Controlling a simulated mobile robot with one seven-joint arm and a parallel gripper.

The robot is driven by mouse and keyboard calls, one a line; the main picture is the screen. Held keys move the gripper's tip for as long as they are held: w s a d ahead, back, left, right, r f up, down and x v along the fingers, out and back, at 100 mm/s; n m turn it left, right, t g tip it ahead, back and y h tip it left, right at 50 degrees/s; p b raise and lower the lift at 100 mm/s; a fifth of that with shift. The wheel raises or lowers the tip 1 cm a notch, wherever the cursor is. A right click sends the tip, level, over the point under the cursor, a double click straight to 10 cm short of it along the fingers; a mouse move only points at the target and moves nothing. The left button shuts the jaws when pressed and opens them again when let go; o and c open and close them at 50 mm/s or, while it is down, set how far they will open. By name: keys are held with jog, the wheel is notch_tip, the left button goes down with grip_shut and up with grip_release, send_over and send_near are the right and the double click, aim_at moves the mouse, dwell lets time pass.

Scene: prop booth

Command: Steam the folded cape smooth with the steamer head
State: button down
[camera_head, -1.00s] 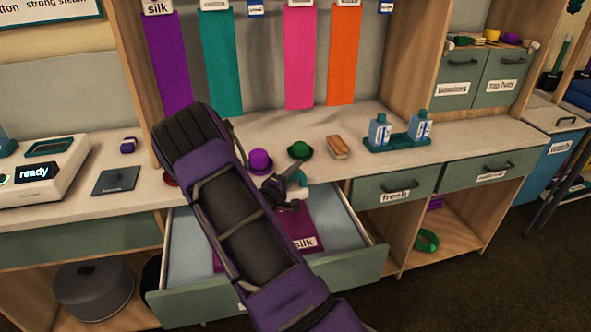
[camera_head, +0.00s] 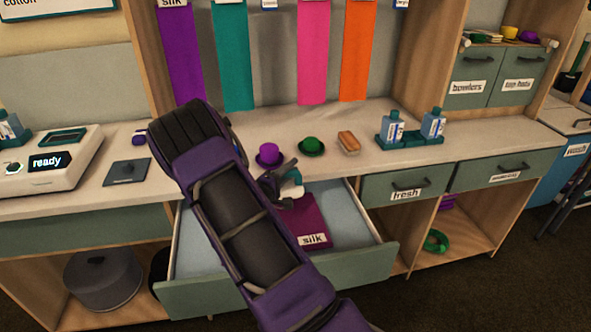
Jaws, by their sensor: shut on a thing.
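The folded cape is a flat magenta-purple cloth (camera_head: 314,217) with a white "silk" label, lying in the open drawer (camera_head: 362,258). My arm hides part of the cape and the drawer. My gripper (camera_head: 282,184) is above the back part of the cape and is shut on the steamer head (camera_head: 294,190), a small white and teal piece that shows only in part. I cannot tell whether the steamer head touches the cloth.
On the counter behind stand a purple hat (camera_head: 268,155), a green hat (camera_head: 311,146), a brush (camera_head: 348,143) and blue bottles in a teal tray (camera_head: 410,141). At left is a white device reading "ready" (camera_head: 48,165). Closed drawers adjoin the right.

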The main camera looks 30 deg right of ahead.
jog(key=w+a, duration=0.4)
jog(key=a, duration=1)
dwell(1.7)
jog(key=shift+r, duration=0.1)
dwell(1.3)
notch_tip(320, 180, up, 15)
jog(key=p, duration=0.5)
dwell(0.4)
dwell(0.8)
